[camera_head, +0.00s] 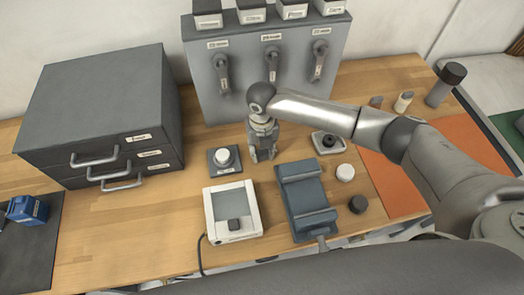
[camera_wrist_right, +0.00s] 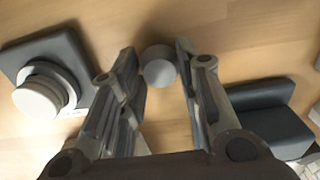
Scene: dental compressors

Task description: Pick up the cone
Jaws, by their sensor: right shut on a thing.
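My right gripper (camera_head: 262,155) points down at the wooden table, between the grey cabinet and the blue-grey stand. In the right wrist view its fingers (camera_wrist_right: 160,68) are closed on a small grey round piece, the cone (camera_wrist_right: 159,68). I see the cone from above, so its taper does not show. In the head view the fingers hide it. I cannot tell whether it touches the table. My left gripper is not in view.
A square base with a white round top (camera_head: 224,158) is close left of the gripper. A white scale-like device (camera_head: 233,212) and a blue-grey stand (camera_head: 304,200) are in front. A small tray with a black knob (camera_head: 328,142) is at right. A grey cabinet (camera_head: 262,62) stands behind.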

